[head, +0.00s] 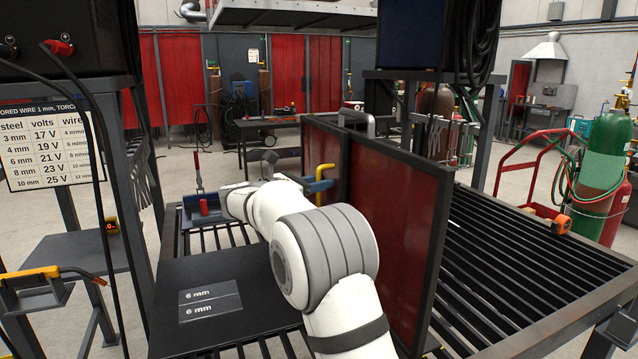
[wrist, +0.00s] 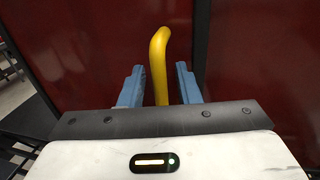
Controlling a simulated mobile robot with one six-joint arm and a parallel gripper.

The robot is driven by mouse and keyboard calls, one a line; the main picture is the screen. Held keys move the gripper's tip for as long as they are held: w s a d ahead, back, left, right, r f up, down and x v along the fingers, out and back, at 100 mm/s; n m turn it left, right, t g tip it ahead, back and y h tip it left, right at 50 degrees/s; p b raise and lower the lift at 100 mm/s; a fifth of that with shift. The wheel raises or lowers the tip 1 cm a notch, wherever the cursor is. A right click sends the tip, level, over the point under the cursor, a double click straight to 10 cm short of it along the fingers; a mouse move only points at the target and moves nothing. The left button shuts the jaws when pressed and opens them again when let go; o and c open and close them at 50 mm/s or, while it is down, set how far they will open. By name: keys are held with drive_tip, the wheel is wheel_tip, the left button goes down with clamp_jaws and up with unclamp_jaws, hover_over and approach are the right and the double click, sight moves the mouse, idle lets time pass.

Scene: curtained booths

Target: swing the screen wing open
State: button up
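The screen is dark red in a dark frame and stands upright on the slatted table. Its far panel (head: 322,148) and near panel (head: 400,235) meet at a dark upright and look closed up, nearly in line. A yellow handle (head: 322,172) stands out from the far panel beside that upright; it also shows in the wrist view (wrist: 158,62). My gripper (head: 320,186) is at the handle. In the wrist view its blue fingers (wrist: 159,86) stand either side of the handle, with a visible gap on each side. The handle's lower part is hidden behind my gripper body.
Left of my arm lie a dark plate (head: 225,270) marked 6 mm and a tray (head: 205,215) with a red item. Dark booth posts (head: 130,170) stand close on the left.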

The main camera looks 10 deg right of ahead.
clamp_jaws()
drive_tip(key=shift+r, duration=0.1)
idle(0.5)
